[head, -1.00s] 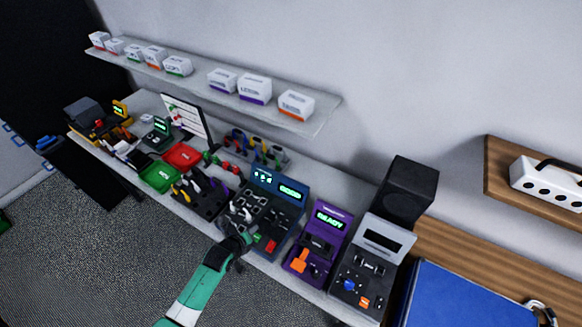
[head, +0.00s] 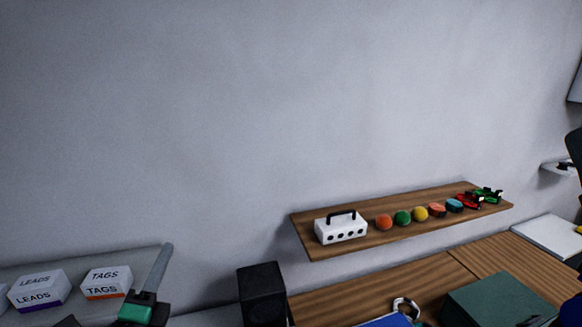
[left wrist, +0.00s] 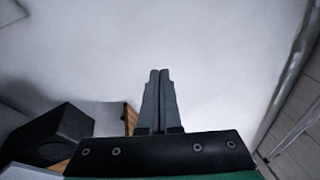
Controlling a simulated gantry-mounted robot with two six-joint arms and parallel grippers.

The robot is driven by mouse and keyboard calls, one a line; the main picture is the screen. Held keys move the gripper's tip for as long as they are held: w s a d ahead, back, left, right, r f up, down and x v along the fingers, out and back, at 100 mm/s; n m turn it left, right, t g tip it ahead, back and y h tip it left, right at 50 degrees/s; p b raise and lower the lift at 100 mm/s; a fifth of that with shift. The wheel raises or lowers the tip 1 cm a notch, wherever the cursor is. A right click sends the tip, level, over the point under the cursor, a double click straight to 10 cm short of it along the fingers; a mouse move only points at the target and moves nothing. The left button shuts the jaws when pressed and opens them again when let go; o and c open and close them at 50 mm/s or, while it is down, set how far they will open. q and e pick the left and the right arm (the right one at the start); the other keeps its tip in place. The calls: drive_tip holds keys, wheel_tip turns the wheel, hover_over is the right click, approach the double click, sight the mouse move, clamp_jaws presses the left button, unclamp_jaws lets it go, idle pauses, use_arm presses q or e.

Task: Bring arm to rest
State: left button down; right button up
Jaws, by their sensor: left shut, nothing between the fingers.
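My left gripper (head: 160,268) points upward at the lower left of the head view, in front of the right end of the grey shelf. Its green wrist part shows below the fingers. In the left wrist view the two grey fingers (left wrist: 158,100) are together with nothing between them, against the plain wall. My right gripper is in neither view.
Boxes marked LEADS (head: 40,288) and TAGS (head: 106,282) sit left of the gripper. A black speaker (head: 262,294) stands to its right. A wooden shelf (head: 385,238) holds a white box (head: 341,230) and colored balls. The wall above is clear.

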use_arm(q)
drive_tip(key=s+d+r+n+t+h, duration=0.1)
drive_tip(key=s+d+r+n+t, duration=0.15)
drive_tip(key=r, duration=0.55)
drive_tip(key=s+d+r+n+t+h, duration=0.1)
drive_tip(key=s+d+r, duration=0.15)
drive_tip(key=r, duration=0.45)
drive_tip(key=s+d+r+n+t+h+p, duration=0.1)
drive_tip(key=s+d+r+n+t+h, duration=0.1)
drive_tip(key=s+r+n, duration=1)
wheel_tip(320, 180, up, 2)
drive_tip(key=d+n+t, duration=0.1)
drive_tip(key=n+t, duration=0.1)
drive_tip(key=n, duration=0.2)
drive_tip(key=shift+s+d, duration=0.2)
drive_tip(key=shift+s, duration=0.15)
drive_tip(key=shift+r, duration=0.1)
